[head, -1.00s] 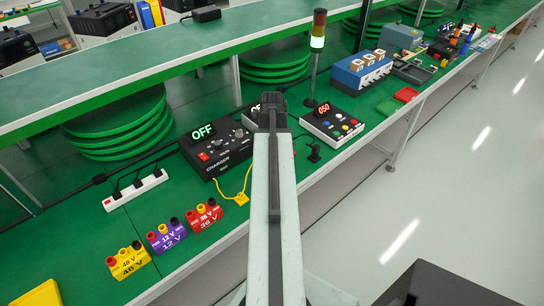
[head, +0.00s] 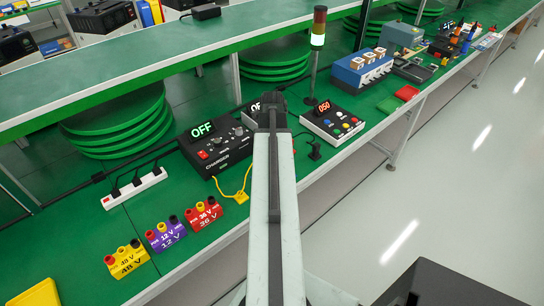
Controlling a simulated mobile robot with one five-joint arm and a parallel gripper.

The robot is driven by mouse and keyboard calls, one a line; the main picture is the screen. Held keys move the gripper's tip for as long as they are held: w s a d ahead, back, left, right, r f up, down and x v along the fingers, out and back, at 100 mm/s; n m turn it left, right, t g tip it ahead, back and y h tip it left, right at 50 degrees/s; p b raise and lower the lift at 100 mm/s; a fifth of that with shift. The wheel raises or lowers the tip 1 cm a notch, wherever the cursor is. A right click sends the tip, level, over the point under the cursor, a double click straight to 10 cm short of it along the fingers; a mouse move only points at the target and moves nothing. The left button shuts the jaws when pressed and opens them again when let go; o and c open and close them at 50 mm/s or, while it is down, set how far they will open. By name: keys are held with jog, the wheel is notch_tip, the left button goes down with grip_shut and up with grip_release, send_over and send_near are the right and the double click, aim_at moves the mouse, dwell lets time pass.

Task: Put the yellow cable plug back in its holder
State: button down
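The yellow cable plug (head: 241,197) lies on the green bench top, just left of my arm. Its thin yellow cable runs back to the black charger box (head: 217,146), whose display reads OFF. I cannot make out an empty holder for the plug; part of the charger's right side is hidden behind my arm. My arm stretches forward up the middle of the view, and my gripper's fingers do not show.
Red (head: 204,214), purple (head: 166,234) and yellow (head: 127,259) voltage blocks stand in front-left. A white power strip (head: 134,188) lies behind them. A button panel reading 050 (head: 332,124) and a signal tower (head: 318,50) stand right of my arm. A shelf (head: 150,75) overhangs the back.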

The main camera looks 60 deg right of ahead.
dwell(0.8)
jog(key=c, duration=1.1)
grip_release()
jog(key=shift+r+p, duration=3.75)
